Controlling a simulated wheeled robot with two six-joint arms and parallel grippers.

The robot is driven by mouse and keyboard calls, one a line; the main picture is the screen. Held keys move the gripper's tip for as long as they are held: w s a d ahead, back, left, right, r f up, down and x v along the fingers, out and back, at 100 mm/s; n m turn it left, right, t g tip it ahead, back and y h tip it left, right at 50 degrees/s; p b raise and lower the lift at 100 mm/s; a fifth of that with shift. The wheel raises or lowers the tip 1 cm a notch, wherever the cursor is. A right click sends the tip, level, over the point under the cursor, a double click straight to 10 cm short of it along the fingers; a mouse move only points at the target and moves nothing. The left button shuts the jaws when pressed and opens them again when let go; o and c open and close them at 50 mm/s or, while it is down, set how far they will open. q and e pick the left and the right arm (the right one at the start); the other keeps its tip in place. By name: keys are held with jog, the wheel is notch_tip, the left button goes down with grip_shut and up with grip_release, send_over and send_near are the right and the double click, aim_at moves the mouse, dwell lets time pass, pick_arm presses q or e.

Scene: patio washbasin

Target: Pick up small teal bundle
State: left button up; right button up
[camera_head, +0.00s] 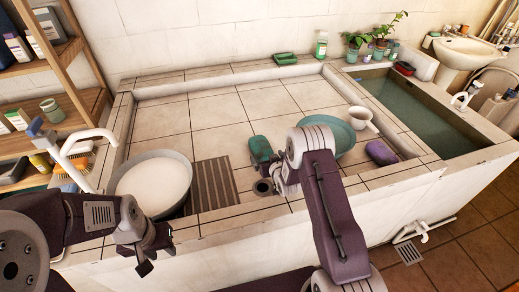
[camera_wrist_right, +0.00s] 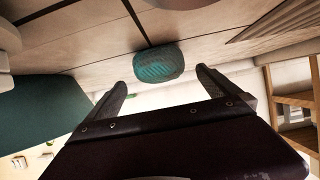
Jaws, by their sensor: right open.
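A small teal bundle (camera_head: 262,147) lies on the tiled basin floor, near the drain hole, in the head view. It also shows in the right wrist view as a rounded, ribbed teal bundle (camera_wrist_right: 158,65). My right gripper (camera_head: 273,174) is just in front of the bundle in the head view. In the right wrist view its two fingers (camera_wrist_right: 160,84) are spread apart and empty, with the bundle beyond and between the tips. My left gripper (camera_head: 150,254) hangs over the front ledge at the left, away from the bundle; its jaw gap is unclear.
A bowl with white contents (camera_head: 152,181) and a slatted mat (camera_head: 214,183) lie left of the bundle. A teal basin (camera_head: 342,139), a white cup (camera_head: 361,116) and a purple sponge (camera_head: 382,153) are to the right. The middle back floor is clear.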

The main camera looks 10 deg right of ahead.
aim_at(262, 150)
jog(key=shift+w+a+p, duration=0.1)
jog(key=shift+w+p, duration=0.15)
jog(key=shift+p, duration=0.05)
jog(key=shift+p+x, duration=0.85)
jog(key=shift+x, duration=0.2)
jog(key=shift+f, duration=0.15)
jog(key=x, duration=0.5)
jog(key=shift+w+a, duration=0.1)
jog(key=shift+w, duration=0.15)
jog(key=c, duration=1.4)
jog(key=shift+r, duration=0.2)
notch_tip(262, 150, up, 10)
jog(key=shift+f, duration=0.1)
